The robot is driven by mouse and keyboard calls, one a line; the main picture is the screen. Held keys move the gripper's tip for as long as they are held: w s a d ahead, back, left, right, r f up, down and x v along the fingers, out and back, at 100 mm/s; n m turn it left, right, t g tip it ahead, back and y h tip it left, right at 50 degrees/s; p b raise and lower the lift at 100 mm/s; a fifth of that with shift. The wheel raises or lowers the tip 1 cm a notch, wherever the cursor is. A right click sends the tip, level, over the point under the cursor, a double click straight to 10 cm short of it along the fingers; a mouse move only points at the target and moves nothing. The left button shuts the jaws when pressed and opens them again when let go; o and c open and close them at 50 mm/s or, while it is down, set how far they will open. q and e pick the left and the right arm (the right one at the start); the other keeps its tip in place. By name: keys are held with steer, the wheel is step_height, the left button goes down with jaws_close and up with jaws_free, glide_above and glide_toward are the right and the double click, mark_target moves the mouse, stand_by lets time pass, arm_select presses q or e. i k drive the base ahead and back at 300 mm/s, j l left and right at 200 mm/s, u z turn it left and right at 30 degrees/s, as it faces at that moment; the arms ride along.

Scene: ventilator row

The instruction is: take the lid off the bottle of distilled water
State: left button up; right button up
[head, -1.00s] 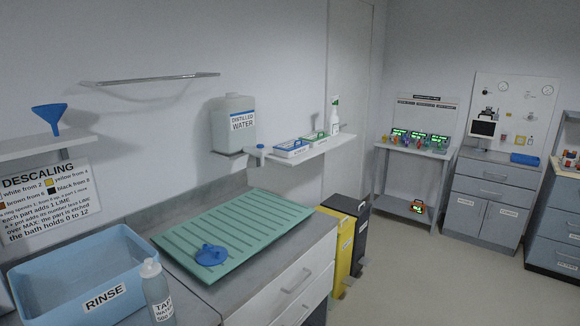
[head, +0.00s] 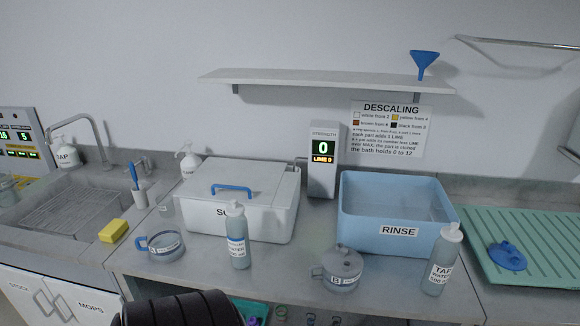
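A clear bottle (head: 238,249) with a blue-banded label stands upright on the counter in front of the white lidded box. Its label shows the word WATER; the smaller print is hard to read. A pale cap (head: 236,208) is on its top. A second bottle (head: 441,266), labelled TAP WATER, stands upright with a white cap at the right, in front of the rinse tub. Neither gripper is in view; only a black part of my own arm shows at the bottom edge.
A white box (head: 255,222) with a blue-handled lid and a blue RINSE tub (head: 398,230) stand behind the bottles. A blue-handled cup (head: 165,246) and a lidded grey pot (head: 343,268) flank the blue-banded bottle. A sink (head: 70,215) is left. Bare counter lies around the bottle.

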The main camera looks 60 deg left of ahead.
mark_target(234, 209)
steer(key=u, duration=2.3)
